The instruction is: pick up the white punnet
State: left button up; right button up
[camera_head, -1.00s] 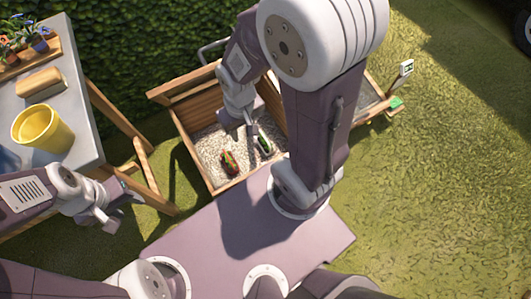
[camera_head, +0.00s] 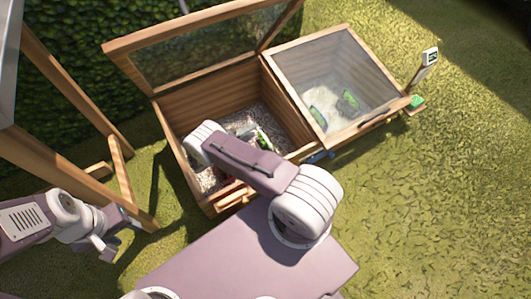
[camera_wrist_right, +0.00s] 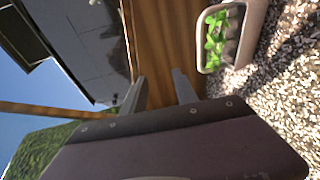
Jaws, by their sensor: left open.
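The white punnet (camera_wrist_right: 254,40) shows in the right wrist view at the upper right, with green seedlings and dark soil in it. It rests on gravel beside a wooden wall. In the head view it is partly hidden behind my right arm, in the left bay of the wooden cold frame (camera_head: 228,105). My right gripper (camera_wrist_right: 160,88) has its two fingers apart with nothing between them, and the punnet lies beyond and to the right of them. In the head view that gripper is hidden by its arm. My left gripper (camera_head: 118,229) is open and empty, outside the frame at the left.
The left glazed lid (camera_head: 200,50) stands raised. The right glazed lid (camera_head: 330,75) is down, with green plants under it. A small meter (camera_head: 430,57) stands at the frame's right corner. A wooden table leg (camera_head: 120,165) is at the left. Open grass lies right.

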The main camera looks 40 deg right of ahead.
jog(key=b, duration=0.7)
send_near(263, 135)
jog(key=f+x, duration=0.1)
jog(key=x, duration=0.3)
jog(key=shift+t, duration=0.3)
jog(key=b+x, duration=0.2)
jog(key=x, duration=0.3)
jog(key=shift+w+d+b, duration=0.1)
jog(key=shift+d+b, duration=0.25)
jog(key=shift+d, duration=0.25)
jog(key=shift+r, duration=0.1)
grip_shut()
